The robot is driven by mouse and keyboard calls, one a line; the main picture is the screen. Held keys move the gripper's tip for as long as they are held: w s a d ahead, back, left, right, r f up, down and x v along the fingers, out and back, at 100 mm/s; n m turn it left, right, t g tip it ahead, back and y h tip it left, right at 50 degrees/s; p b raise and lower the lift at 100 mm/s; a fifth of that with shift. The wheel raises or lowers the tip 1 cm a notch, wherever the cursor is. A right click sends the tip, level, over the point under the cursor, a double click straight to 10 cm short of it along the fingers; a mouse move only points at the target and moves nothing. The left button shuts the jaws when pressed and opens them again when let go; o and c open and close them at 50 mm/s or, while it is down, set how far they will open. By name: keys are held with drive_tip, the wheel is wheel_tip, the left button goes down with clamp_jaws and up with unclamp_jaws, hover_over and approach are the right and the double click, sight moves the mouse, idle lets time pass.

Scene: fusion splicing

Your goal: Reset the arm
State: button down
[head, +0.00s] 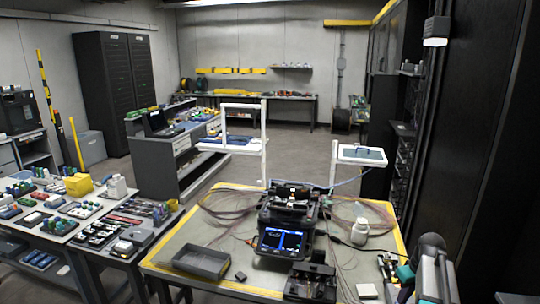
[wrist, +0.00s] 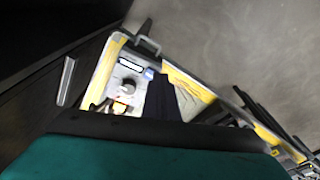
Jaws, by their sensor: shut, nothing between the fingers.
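My arm (head: 435,270) stands at the lower right in the head view, beside the right edge of the worktable (head: 215,222). A teal part shows at its end. In the wrist view my gripper (wrist: 163,92) appears as a dark shape pointing over the table corner, above the teal and black body. It is shut and holds nothing. The fusion splicer (head: 283,240) with its lit blue screen stands on the table, left of the arm and apart from it.
A black device (head: 311,282), a grey tray (head: 201,261) and a white bottle (head: 360,232) are on the worktable, with loose fibres around. A tall dark cabinet (head: 490,130) stands close on the right. A parts-covered table (head: 60,225) is at left. Floor is free behind.

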drive_tip(key=s+a+f+m+g, duration=0.1)
drive_tip(key=s+a+f, duration=0.4)
drive_tip(key=a, duration=0.4)
drive_tip(key=s+a+f, duration=0.2)
drive_tip(key=a+f, duration=0.4)
drive_tip(key=a, duration=0.4)
drive_tip(key=s+a+f+m+g, duration=0.1)
drive_tip(key=s+a+f, duration=0.4)
drive_tip(key=a, duration=0.4)
drive_tip(key=s+f+g+b, duration=0.5)
drive_tip(key=s+f, duration=1.9)
drive_tip(key=shift+s+f+h+b, duration=0.2)
drive_tip(key=shift+s+h+b, duration=0.1)
drive_tip(key=shift+s+b, duration=0.05)
drive_tip(key=shift+w, duration=0.15)
